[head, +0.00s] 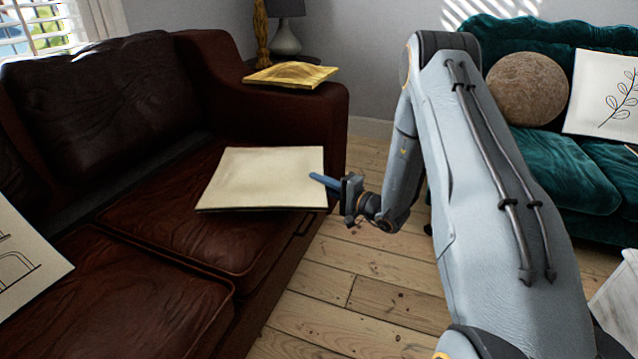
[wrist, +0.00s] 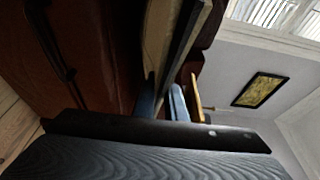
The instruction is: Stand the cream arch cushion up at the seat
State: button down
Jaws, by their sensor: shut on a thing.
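A cream cushion (head: 264,180) with a plain upper face lies about flat over the right seat of the brown leather sofa (head: 160,225). My gripper (head: 320,180) is shut on its right edge, level with the sofa's front. In the wrist view the cushion (wrist: 162,35) runs edge-on up from between the fingers (wrist: 163,100). I cannot tell whether it touches the seat, and its underside is hidden. Another cream cushion (head: 25,255), with arch line drawings on it, shows partly at the left picture edge.
A yellow cushion (head: 290,75) lies on the sofa's right arm. A lamp (head: 285,30) stands behind it. A teal sofa (head: 545,165) with a round brown cushion (head: 527,88) and a leaf-print cushion (head: 605,92) is at right. Bare floorboards (head: 345,295) lie between the sofas.

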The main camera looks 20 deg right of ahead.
jog(key=c, duration=2.3)
grip_release()
jog(key=shift+f, duration=0.2)
jog(key=o, duration=0.5)
jog(key=shift+r, duration=0.1)
jog(key=shift+r, duration=0.15)
jog(key=p+v, duration=0.2)
jog(key=v, duration=1)
jog(key=shift+p, duration=0.4)
jog(key=shift+s, duration=0.1)
